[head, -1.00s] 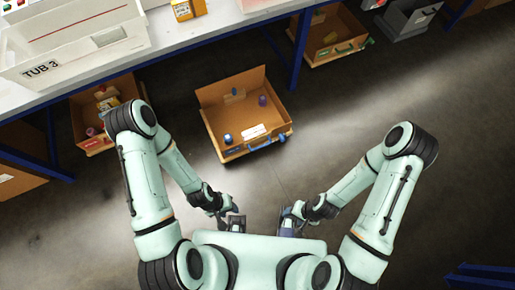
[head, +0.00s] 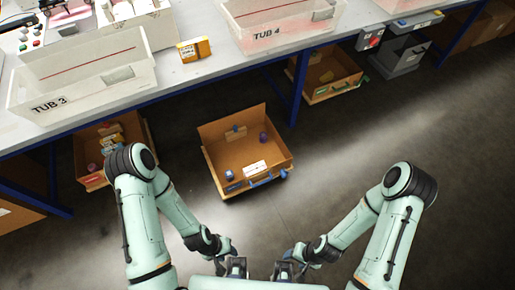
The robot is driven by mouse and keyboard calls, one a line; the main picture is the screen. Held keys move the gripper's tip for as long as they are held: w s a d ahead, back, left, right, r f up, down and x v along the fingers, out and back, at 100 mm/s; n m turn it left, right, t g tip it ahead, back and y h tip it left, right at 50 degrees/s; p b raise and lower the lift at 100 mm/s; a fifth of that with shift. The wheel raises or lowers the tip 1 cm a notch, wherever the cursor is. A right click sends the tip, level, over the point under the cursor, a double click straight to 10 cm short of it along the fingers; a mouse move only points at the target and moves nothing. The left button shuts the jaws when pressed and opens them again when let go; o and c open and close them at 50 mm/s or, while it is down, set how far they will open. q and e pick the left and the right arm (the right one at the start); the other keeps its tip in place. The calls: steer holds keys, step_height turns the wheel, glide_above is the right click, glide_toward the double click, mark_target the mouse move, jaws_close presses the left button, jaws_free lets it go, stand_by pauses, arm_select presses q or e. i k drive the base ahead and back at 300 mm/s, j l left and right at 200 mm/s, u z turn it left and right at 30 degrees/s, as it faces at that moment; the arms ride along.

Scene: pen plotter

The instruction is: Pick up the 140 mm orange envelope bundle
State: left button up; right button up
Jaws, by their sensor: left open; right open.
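An orange bundle with a white label (head: 199,48), which looks like the envelope bundle, stands on the grey-white table (head: 180,75) between two white tubs in the head view. My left gripper (head: 237,266) and my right gripper (head: 284,268) are at the bottom middle, close to my body, both open and empty. Both are well away from the bundle, with the floor and an open drawer box between them and the table.
TUB 3 (head: 55,98) is left of the bundle and TUB 4 (head: 268,35) right of it. An open brown box (head: 275,139) with small items stands on the floor ahead. More boxes, including one brown box (head: 325,90), sit under the table's blue frame.

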mark_target(195, 49)
steer(key=j+z, duration=0.15)
steer(key=z, duration=0.7)
steer(key=j+z, duration=0.25)
steer(key=k+j+z, duration=0.1)
steer(key=j+z, duration=0.15)
steer(key=j, duration=0.15)
steer(key=k+j+z, duration=0.1)
steer(key=j+z, duration=0.15)
steer(key=k+j, duration=0.05)
steer(key=j, duration=0.05)
